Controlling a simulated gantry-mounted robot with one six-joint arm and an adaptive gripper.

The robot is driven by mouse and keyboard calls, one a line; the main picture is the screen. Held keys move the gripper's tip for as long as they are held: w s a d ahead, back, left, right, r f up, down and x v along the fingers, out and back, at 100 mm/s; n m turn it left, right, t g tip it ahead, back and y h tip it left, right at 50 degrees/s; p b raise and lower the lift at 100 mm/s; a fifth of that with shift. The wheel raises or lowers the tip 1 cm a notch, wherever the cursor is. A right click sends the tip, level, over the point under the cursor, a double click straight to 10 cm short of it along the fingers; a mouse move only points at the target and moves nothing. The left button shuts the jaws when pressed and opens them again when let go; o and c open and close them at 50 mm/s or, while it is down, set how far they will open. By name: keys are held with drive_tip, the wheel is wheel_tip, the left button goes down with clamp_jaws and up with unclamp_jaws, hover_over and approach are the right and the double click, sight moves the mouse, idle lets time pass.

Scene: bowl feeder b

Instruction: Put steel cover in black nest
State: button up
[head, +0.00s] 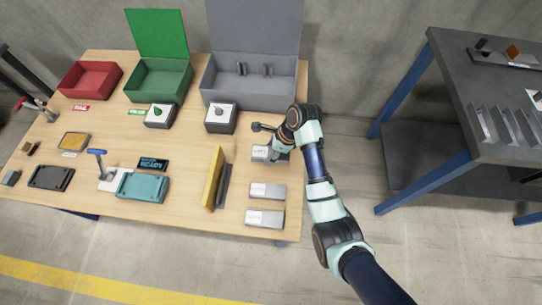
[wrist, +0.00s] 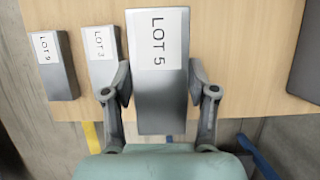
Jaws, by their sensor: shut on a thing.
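My gripper (wrist: 160,92) is at the right side of the table, its fingers on either side of a grey steel-looking block labelled LOT 5 (wrist: 158,45) and shut on it. This block also shows partly under my gripper in the head view (head: 262,154). I cannot tell whether it is the steel cover. A black shallow tray (head: 51,178), which looks like the black nest, lies at the table's left front, far from my gripper. A similar teal tray (head: 143,187) lies right of it.
Blocks labelled LOT 3 (wrist: 102,55) and LOT 9 (wrist: 52,62) lie nearby. Yellow and dark upright plates (head: 213,178) stand between my gripper and the trays. A blue-handled tool (head: 97,153) stands between the trays. Red (head: 90,79), green (head: 158,80) and grey (head: 249,83) bins line the back.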

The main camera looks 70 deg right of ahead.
sight(271, 152)
wheel_tip(271, 152, up, 10)
drive_tip(key=p, duration=0.3)
